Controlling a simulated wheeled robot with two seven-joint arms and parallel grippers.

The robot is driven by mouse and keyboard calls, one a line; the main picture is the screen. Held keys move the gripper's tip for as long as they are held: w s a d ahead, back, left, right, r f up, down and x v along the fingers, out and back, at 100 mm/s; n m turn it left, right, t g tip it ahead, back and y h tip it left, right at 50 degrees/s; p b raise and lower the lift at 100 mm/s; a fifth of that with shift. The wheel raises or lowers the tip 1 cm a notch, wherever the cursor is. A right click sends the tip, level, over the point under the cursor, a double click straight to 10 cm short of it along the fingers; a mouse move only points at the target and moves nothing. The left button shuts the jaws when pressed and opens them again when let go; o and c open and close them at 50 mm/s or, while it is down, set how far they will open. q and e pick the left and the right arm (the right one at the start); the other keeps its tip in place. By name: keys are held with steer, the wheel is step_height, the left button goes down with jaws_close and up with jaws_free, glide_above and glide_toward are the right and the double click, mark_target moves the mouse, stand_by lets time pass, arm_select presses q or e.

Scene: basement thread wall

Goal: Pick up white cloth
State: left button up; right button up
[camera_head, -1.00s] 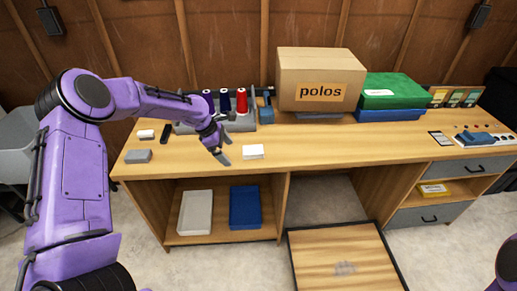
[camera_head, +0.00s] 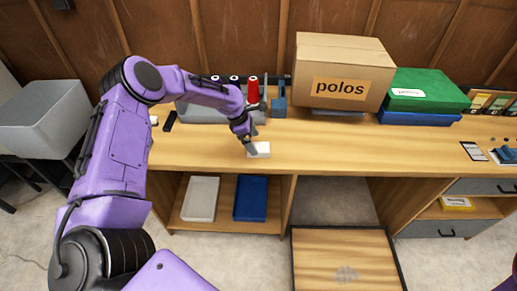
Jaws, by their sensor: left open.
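The white cloth (camera_head: 261,150) is a small, flat, folded-looking block on the wooden worktop near its front edge. My left gripper (camera_head: 251,145) points down at the cloth's left end. Its fingers are open and overlap the cloth's left side in the picture. Whether they touch it or hover just above it, I cannot tell. My right gripper does not show; only a bit of purple shows at the lower right edge.
Thread spools (camera_head: 253,90) stand behind my gripper. A "polos" box (camera_head: 340,72) and a green box (camera_head: 424,91) stand to the right. White (camera_head: 201,198) and blue (camera_head: 250,198) bins lie on the shelf below.

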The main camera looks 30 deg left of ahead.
mark_target(258, 147)
arm_select(q)
steer(key=x, duration=0.3)
steer(key=shift+w, duration=0.1)
steer(key=shift+f, duration=0.45)
steer(key=c, duration=1.1)
steer(key=shift+o, duration=0.2)
steer(key=shift+r, duration=0.1)
step_height(258, 147, up, 3)
steer(key=shift+w+r, duration=0.1)
steer(key=shift+r, duration=0.15)
steer(key=s+d+r+b, duration=0.1)
steer(key=s+d+r, duration=0.8)
steer(key=s+d, duration=0.1)
steer(key=shift+r, duration=0.2)
